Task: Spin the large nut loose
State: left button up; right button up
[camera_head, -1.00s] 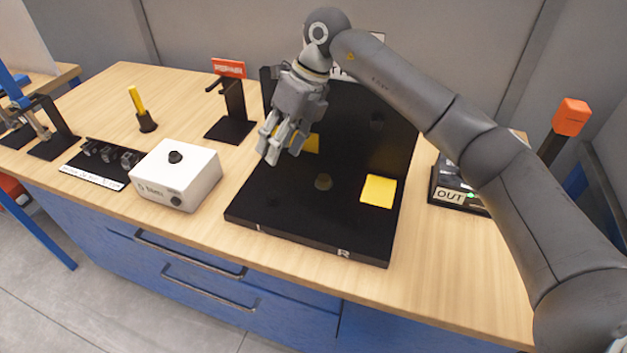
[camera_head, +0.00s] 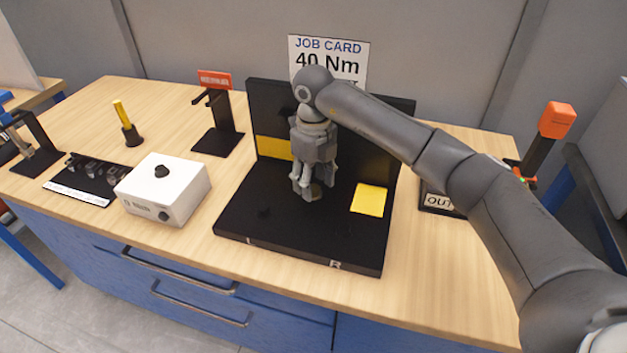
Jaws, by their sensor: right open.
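The brownish large nut (camera_head: 316,189) sits on the flat base of the black fixture (camera_head: 300,235), near its middle. My right gripper (camera_head: 308,192) points down over the nut with its fingers open around or just beside it. The fingers partly hide the nut, so I cannot tell whether they touch it. My left gripper is out of view.
A yellow square (camera_head: 370,199) lies on the base to the right. A white box with knobs (camera_head: 164,190), a black stand (camera_head: 219,130) and a yellow-handled tool (camera_head: 124,122) stand to the left. A job card (camera_head: 329,56) reads 40 Nm.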

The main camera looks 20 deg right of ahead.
jog(key=shift+f, duration=0.6)
jog(key=c, duration=1)
